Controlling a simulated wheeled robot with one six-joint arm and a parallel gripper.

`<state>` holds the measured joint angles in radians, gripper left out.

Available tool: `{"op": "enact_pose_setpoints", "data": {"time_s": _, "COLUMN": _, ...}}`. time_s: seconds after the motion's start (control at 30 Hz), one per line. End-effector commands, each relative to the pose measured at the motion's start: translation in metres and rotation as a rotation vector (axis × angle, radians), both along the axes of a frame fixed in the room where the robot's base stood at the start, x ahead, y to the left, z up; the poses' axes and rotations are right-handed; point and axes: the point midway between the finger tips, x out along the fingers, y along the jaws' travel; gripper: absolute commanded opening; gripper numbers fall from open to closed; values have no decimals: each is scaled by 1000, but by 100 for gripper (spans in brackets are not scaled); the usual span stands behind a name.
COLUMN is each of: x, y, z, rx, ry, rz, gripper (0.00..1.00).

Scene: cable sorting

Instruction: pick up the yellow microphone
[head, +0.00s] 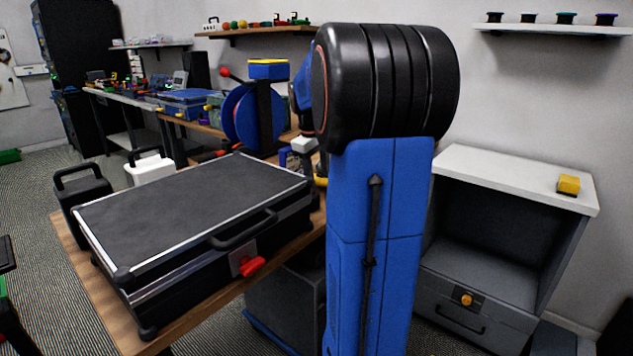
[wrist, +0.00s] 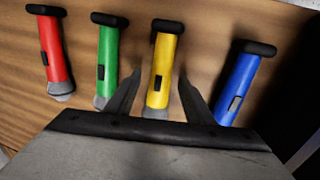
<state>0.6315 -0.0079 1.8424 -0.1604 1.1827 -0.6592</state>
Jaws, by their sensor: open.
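The yellow microphone (wrist: 162,65) lies on a wooden surface in the wrist view, its black head at the top and its grey lower end near my gripper's body. My gripper (wrist: 160,78) is open, with one dark finger on each side of the yellow microphone. The microphone lies between the fingers in the picture, and I see no finger closed on it. Whether the fingers are down at its height, I cannot tell. In the head view my blue and black arm hides most of this area.
A green microphone (wrist: 108,65) lies left of the yellow one, a red microphone (wrist: 54,58) further left, and a blue microphone (wrist: 238,85) to the right. In the head view a large black case (head: 190,205) takes up much of the wooden table (head: 88,262).

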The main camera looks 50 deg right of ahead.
Motion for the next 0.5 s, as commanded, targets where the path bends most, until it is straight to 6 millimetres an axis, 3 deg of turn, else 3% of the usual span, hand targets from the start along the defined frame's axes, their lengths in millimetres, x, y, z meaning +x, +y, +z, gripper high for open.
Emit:
{"op": "enact_pose_setpoints", "data": {"time_s": 0.03, "x": 0, "y": 0, "z": 0, "rx": 0, "ry": 0, "rz": 0, "gripper": 43}}
{"op": "enact_pose_setpoints", "data": {"time_s": 0.2, "x": 0, "y": 0, "z": 0, "rx": 0, "ry": 0, "rz": 0, "gripper": 3}}
{"op": "enact_pose_setpoints", "data": {"time_s": 0.5, "x": 0, "y": 0, "z": 3, "rx": -1, "ry": -1, "rz": 0, "gripper": 0}}
